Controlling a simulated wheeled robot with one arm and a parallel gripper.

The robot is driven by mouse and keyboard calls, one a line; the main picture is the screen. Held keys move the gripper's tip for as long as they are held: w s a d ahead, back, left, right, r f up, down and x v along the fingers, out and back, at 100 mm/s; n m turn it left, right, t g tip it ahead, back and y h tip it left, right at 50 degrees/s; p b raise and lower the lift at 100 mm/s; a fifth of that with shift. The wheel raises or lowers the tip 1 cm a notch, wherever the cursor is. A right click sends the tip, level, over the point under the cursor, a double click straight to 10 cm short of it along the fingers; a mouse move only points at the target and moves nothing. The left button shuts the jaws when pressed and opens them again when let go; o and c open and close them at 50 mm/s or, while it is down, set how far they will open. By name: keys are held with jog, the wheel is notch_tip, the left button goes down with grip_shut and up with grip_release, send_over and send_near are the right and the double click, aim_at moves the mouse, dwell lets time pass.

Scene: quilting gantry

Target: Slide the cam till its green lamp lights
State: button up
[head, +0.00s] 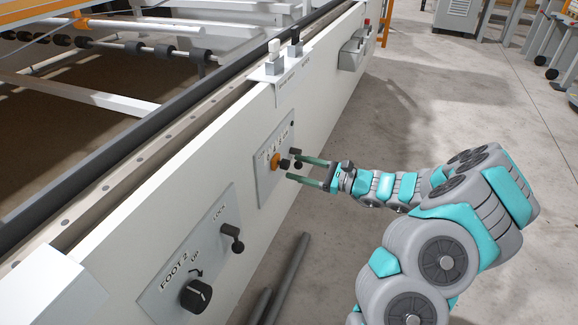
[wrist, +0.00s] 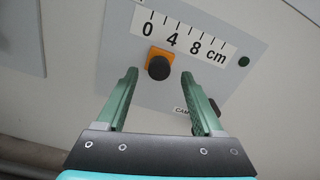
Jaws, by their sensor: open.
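The cam is an orange block (wrist: 159,57) with a round black knob (wrist: 158,68). It sits on a grey panel below a scale marked 0, 4, 8 cm, roughly under the 4; the exact reading cannot be told. In the head view the cam (head: 275,161) shows on the machine's side. The small round lamp (wrist: 244,62) right of the scale is dark green and looks unlit. My gripper (wrist: 164,80) is open, with its green fingers on either side of the knob, apart from it. In the head view my gripper (head: 294,168) points at the panel.
A dark part (wrist: 214,107) beside the CAM label is partly hidden by the right finger. In the head view, a FOOT 2 panel (head: 170,290) with a dial and LOCK lever is nearer. Dark bars (head: 290,275) lie on the floor. The floor right of the machine is mostly clear.

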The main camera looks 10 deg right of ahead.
jog(key=v, duration=0.3)
jog(key=shift+s+d, duration=0.15)
jog(key=shift+d, duration=0.05)
jog(key=s+a+r+n+g+y, duration=0.1)
jog(key=s+a+r+n+g, duration=0.25)
jog(key=a, duration=0.25)
jog(key=s+a+r+n+g, duration=0.3)
jog(key=a+n, duration=0.1)
jog(key=a, duration=0.2)
jog(key=s+a+r+n+g+h, duration=0.1)
jog(key=s+a+n+g+h, duration=0.45)
jog(key=s, duration=0.85)
jog(key=s+n+g+h, duration=0.25)
jog(key=s+n, duration=0.35)
jog(key=s, duration=0.4)
jog(key=s+d+f+n+t+h, duration=0.1)
jog(key=s+d+n+t+h, duration=0.1)
jog(key=s+d+h, duration=0.5)
jog(key=s+d+n, duration=0.1)
jog(key=s+d, duration=0.1)
jog(key=d, duration=0.1)
jog(key=shift+s+d+h, duration=0.3)
jog(key=shift+s+d, duration=0.05)
jog(key=shift+d, duration=0.05)
